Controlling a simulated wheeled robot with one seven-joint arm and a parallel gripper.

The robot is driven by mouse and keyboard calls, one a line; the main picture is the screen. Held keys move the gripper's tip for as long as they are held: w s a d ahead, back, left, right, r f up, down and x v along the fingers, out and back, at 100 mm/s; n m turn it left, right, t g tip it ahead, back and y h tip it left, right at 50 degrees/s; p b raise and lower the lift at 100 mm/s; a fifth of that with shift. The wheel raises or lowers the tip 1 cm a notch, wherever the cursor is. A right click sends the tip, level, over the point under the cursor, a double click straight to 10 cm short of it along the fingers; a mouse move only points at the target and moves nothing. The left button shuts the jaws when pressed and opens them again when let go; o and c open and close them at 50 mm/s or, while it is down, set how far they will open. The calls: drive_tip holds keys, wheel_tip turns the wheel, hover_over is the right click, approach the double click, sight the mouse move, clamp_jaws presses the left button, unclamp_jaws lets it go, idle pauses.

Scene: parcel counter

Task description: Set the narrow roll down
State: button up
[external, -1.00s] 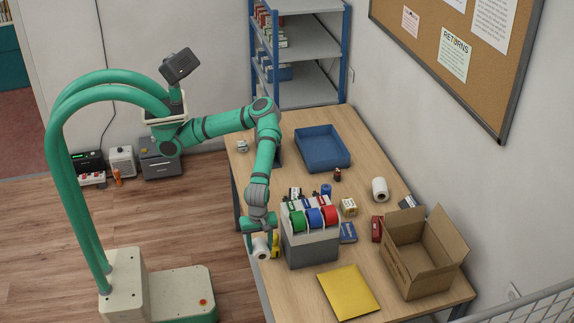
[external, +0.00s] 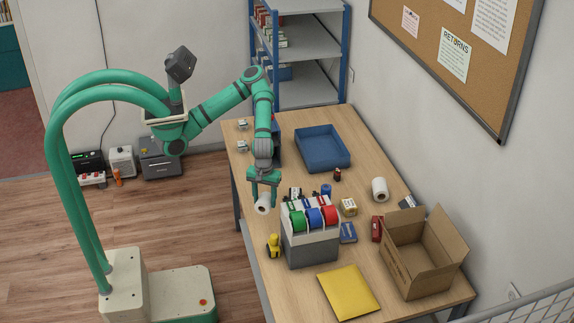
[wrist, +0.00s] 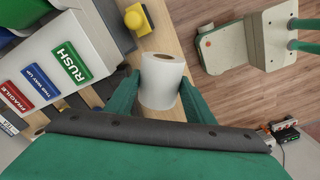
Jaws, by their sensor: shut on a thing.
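My gripper (external: 263,193) is shut on a white roll (external: 263,204), which I take to be the narrow roll. In the wrist view my gripper's fingers (wrist: 160,95) clasp the roll (wrist: 163,85) on both sides, and its brown core end shows. The roll is tilted in the external view and is over the left side of the wooden table (external: 295,283). I cannot tell its exact height above the top. Another white roll (external: 380,189) stands on the table's right side, apart from my gripper.
A grey holder (external: 310,252) with green, blue and red rolls stands close to the held roll. A yellow item (external: 273,246) is at the table's left edge. A blue tray (external: 322,147) and an open cardboard box (external: 425,257) stand further off. A yellow envelope (external: 349,292) lies in front.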

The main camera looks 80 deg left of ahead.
drive_tip(key=w+a+f+n, duration=0.1)
drive_tip(key=w+a+n, duration=0.2)
drive_tip(key=w+a, duration=0.65)
drive_tip(key=w+a+f+n, duration=0.25)
drive_tip(key=w+a, duration=0.35)
drive_tip(key=a, duration=0.7)
drive_tip(key=shift+n, duration=0.45)
drive_tip(key=w+f, duration=0.2)
drive_tip(key=w, duration=0.2)
drive_tip(key=w+f, duration=0.3)
drive_tip(key=w, duration=0.1)
drive_tip(key=w+d+f, duration=0.1)
drive_tip(key=w+f, duration=0.2)
drive_tip(key=w, duration=0.2)
drive_tip(key=shift+w+f, duration=0.4)
drive_tip(key=shift+f, duration=1.75)
drive_tip(key=o, duration=1.1)
drive_tip(key=shift+f, duration=0.1)
drive_tip(key=shift+o, duration=0.2)
